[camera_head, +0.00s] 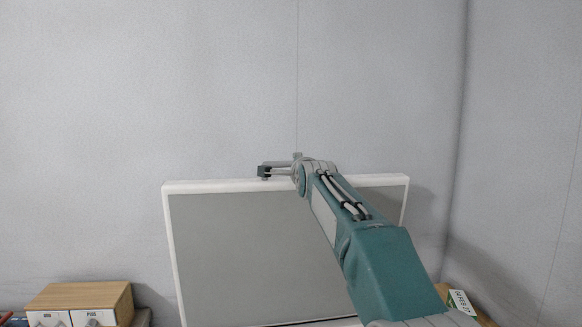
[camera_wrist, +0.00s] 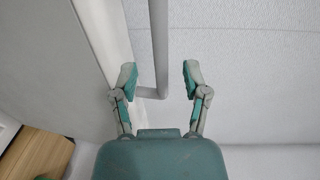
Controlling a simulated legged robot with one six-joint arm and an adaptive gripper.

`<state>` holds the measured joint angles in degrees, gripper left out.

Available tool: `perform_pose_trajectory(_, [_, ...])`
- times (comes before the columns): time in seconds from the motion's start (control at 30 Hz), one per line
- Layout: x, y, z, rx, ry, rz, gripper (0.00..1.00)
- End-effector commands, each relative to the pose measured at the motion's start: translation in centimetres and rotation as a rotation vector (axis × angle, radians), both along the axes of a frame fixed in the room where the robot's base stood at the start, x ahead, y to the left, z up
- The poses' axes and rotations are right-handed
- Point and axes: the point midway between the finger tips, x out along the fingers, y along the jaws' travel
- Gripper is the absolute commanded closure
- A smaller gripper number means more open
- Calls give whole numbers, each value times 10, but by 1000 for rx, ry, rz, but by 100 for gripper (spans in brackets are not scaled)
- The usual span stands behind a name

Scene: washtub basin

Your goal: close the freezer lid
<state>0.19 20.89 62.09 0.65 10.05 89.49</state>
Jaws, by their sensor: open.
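The freezer lid (camera_head: 250,260) stands raised, nearly upright, with a grey inner panel and a white rim. Its body is out of view below. In the wrist view the lid's white edge (camera_wrist: 98,30) runs down the left side. A grey bar handle (camera_wrist: 158,45) stands off that edge and bends back to it at its lower end. My gripper (camera_wrist: 160,78) is open, with one finger on each side of the bar and gaps visible; I cannot tell how deep the bar sits. In the head view my gripper (camera_head: 264,170) is at the lid's top edge.
A wooden box with white labelled fronts and knobs (camera_head: 80,300) stands at the lower left. Another wooden item with a label (camera_head: 460,302) is at the lower right, partly behind my arm. Plain grey walls (camera_head: 150,90) stand behind; the space above the lid is clear.

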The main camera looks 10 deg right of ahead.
Motion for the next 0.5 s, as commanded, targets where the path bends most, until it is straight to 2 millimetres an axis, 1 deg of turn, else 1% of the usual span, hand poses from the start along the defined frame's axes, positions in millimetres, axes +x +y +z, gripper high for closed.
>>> perform_pose_trajectory(0.03, [8,-1,-2,1,0,0,41])
perform_pose_trajectory(0.2, [26,-4,-2,3,0,-1,41])
perform_pose_trajectory(0.5, [50,-6,-2,4,-1,-1,41])
